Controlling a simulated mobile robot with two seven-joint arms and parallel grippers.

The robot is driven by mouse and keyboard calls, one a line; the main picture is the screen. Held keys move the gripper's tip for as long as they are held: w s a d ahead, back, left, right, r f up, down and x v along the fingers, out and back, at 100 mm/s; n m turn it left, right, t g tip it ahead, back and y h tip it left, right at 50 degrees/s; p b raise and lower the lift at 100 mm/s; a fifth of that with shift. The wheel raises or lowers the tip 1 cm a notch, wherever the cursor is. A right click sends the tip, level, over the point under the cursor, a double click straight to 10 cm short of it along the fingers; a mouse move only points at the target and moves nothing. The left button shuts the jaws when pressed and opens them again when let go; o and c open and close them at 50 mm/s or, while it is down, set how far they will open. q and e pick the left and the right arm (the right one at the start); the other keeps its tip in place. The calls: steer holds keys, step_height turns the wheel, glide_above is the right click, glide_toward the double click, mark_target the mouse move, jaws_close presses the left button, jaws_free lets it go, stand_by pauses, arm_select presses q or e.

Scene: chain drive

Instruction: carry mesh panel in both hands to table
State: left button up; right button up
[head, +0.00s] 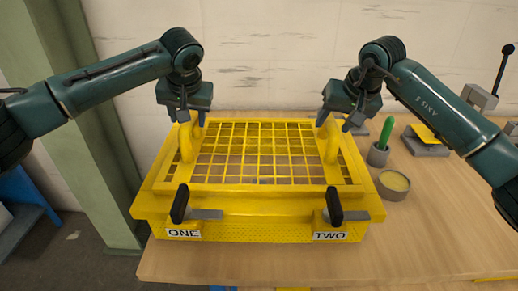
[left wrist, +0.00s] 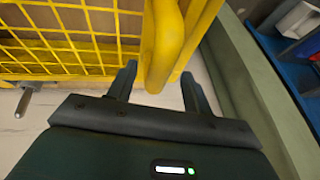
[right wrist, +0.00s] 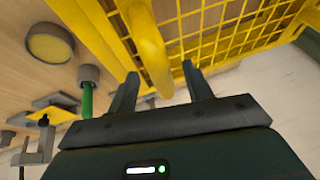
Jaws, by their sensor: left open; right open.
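The yellow mesh panel (head: 258,152) lies flat on a yellow box-like frame on the table (head: 290,262). It has a raised loop handle at each side. My left gripper (head: 184,120) is at the left handle (head: 186,142); in the left wrist view its open fingers (left wrist: 158,88) stand either side of the handle bar (left wrist: 165,45). My right gripper (head: 340,122) is at the right handle (head: 332,142); in the right wrist view its open fingers (right wrist: 163,90) straddle the handle bar (right wrist: 150,50). Whether any finger touches a bar I cannot tell.
Two black-handled clamps, by labels ONE (head: 180,204) and TWO (head: 334,206), sit on the frame's front. A green post (head: 85,120) rises left.

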arm_select(q)
steer(key=shift+x, duration=2.25)
arm_select(e)
steer(key=shift+x, duration=2.2)
arm_select(q)
steer(key=shift+c, duration=0.4)
arm_select(e)
steer(key=shift+c, duration=0.5)
arm_select(q)
jaws_close()
arm_select(e)
jaws_close()
arm_select(q)
steer(key=shift+w+r, duration=0.1)
steer(key=shift+r, duration=0.2)
arm_select(e)
steer(key=shift+w+r, duration=0.15)
steer(key=shift+r, duration=0.15)
